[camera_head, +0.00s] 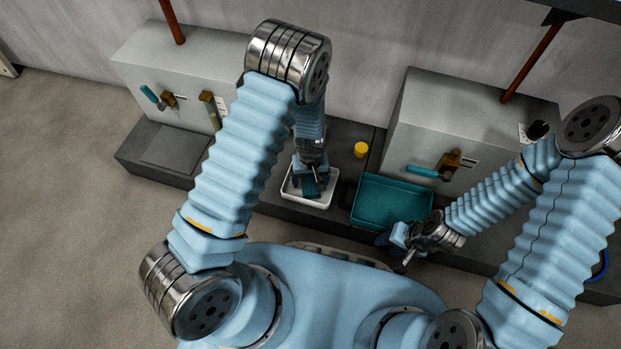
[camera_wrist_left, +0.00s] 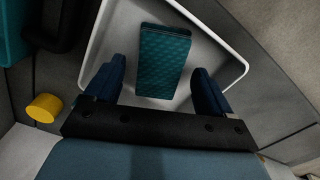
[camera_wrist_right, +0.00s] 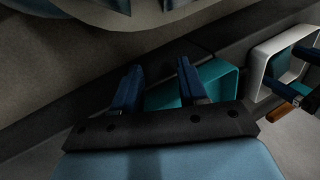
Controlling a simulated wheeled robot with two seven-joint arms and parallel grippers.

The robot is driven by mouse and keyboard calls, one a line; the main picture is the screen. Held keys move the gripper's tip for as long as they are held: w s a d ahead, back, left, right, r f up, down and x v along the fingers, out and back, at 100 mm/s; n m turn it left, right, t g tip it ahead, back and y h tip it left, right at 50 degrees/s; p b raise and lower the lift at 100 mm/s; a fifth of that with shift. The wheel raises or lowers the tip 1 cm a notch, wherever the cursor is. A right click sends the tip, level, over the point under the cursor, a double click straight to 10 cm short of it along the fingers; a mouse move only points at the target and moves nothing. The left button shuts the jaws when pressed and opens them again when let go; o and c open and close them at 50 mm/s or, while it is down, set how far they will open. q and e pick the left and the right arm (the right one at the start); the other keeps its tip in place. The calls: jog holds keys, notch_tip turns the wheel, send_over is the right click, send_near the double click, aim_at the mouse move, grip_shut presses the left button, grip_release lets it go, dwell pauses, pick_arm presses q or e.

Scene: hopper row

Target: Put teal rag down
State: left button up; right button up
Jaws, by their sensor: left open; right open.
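The teal rag (camera_wrist_left: 163,62) is a folded, quilted rectangle lying in the white tray (camera_wrist_left: 236,78). My left gripper (camera_wrist_left: 157,85) is open above the tray, its fingers apart on either side of the rag's near end with gaps showing. In the head view the left gripper (camera_head: 309,184) points down into the white tray (camera_head: 326,202) and mostly covers the rag. My right gripper (camera_head: 396,246) is open and empty at the front right corner of the teal bin (camera_head: 385,219). The right wrist view also shows its parted fingers (camera_wrist_right: 160,82).
A yellow cylinder (camera_head: 361,149) stands on the dark ledge behind the trays. Two grey hoppers (camera_head: 190,75) (camera_head: 440,115) with teal handles and brass fittings stand along the wall. A dark object sits between the white tray and teal bin. The floor at left is clear.

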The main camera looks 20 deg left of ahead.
aim_at(311, 183)
pick_arm(q)
notch_tip(311, 183, up, 11)
jog(key=p, duration=0.3)
jog(key=shift+m+h, duration=0.4)
jog(key=shift+h, duration=0.1)
jog(key=s+f, duration=0.1)
jog(key=s, duration=0.1)
jog(key=s+a+f, duration=0.1)
jog(key=s+f, duration=0.1)
jog(key=s+a+f, duration=0.1)
jog(key=s+f, duration=0.1)
jog(key=s+d+f+m+h, duration=0.1)
jog(key=s+d+f+h, duration=0.1)
jog(key=s, duration=0.6)
jog(key=shift+d+t+h, duration=0.3)
jog(key=shift+t+h, duration=0.1)
